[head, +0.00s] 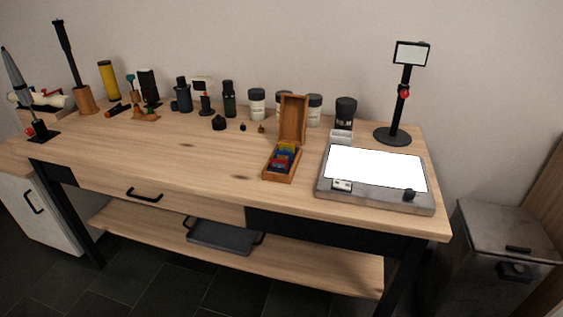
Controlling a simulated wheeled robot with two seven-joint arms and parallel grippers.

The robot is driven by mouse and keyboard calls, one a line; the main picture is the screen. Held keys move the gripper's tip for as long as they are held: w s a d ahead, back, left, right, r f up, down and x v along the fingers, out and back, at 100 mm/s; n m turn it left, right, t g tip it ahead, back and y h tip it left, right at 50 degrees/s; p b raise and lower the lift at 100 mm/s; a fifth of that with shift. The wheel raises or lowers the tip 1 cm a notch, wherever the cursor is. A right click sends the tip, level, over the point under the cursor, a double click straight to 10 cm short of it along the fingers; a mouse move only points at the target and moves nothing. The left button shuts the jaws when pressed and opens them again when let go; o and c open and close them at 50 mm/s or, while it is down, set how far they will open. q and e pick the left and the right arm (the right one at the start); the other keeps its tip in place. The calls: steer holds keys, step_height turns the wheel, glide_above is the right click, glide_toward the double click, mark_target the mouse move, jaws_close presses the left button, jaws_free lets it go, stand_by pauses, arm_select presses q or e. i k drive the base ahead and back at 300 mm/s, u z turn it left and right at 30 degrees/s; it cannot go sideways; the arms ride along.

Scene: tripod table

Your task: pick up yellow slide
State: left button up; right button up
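An open wooden slide box (280,178) stands on the wooden table, left of the light panel. Its lid (293,118) is raised upright at the back. Several coloured slides sit inside: a yellow slide (287,147) at the far end near the lid, with blue and red slides (281,162) in front of it. The slides are small and close together, so their exact edges are hard to tell. Neither of my grippers shows in the head view.
A flat light panel (375,170) lies right of the box, with a stand (392,136) behind it. Jars (257,103) and bottles line the back of the table (160,165). Small black pieces (219,123) lie left of the box. The table's front left is clear.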

mark_target(283, 146)
steer(key=u, duration=1.05)
steer(key=i, duration=0.45)
